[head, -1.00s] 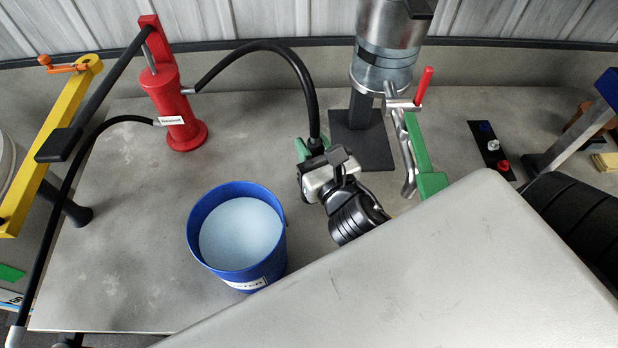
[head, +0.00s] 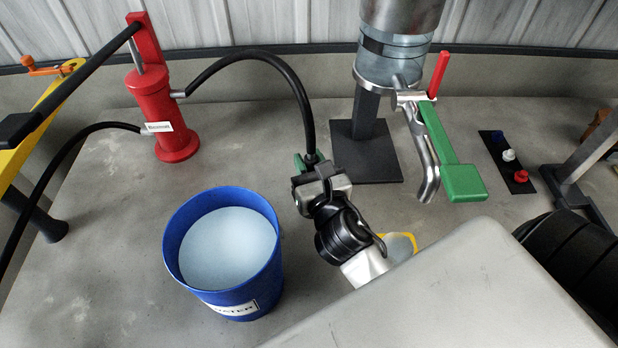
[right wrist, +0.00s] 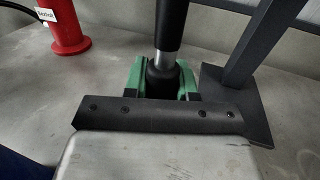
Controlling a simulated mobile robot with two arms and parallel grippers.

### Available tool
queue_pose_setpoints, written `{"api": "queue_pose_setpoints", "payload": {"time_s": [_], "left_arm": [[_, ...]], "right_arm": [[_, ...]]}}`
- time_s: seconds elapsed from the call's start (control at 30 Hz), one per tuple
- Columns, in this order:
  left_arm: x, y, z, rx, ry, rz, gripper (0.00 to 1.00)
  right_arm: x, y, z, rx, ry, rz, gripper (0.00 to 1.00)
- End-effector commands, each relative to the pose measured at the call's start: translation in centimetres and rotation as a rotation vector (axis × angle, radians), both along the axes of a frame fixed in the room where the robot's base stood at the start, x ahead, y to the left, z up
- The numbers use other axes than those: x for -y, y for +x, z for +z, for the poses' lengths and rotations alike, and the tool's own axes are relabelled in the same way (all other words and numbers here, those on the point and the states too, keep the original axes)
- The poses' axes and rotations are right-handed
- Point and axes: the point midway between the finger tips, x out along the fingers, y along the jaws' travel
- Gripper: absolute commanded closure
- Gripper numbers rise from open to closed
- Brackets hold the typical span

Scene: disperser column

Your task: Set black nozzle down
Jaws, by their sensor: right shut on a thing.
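The black nozzle (right wrist: 161,82) is on the end of a black hose with a metal collar. In the right wrist view it stands roughly upright between the green finger pads of my right gripper (right wrist: 163,92), which is shut on it. In the head view my right gripper (head: 313,170) is just right of the blue bucket, and its body hides most of the nozzle. The hose (head: 296,88) arches from the red pump (head: 160,110) down to the gripper. I cannot tell whether the nozzle touches the table. My left gripper is not in view.
The blue bucket (head: 262,283) holds pale liquid. The table between pump and column is largely clear.

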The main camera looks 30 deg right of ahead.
Motion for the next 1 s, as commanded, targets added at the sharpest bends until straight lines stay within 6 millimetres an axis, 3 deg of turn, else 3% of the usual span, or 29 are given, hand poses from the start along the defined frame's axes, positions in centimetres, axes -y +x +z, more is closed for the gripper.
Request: {"api": "queue_pose_setpoints", "payload": {"time_s": [0.2,0.63,0.67,0.8,1.0], "left_arm": [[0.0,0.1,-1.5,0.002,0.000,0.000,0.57],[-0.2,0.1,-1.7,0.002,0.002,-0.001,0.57],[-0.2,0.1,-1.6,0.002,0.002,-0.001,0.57],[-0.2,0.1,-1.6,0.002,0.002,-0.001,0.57],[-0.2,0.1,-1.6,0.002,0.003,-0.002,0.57]], "right_arm": [[0.0,0.0,-3.3,-0.003,0.002,-0.001,1.00],[0.0,0.0,-3.8,-0.001,0.000,0.001,1.00],[0.0,0.0,-3.8,-0.002,0.000,0.001,0.71],[0.0,0.0,-3.7,-0.002,0.000,0.001,0.49],[0.0,0.0,-3.7,-0.002,0.000,0.001,0.48]]}}
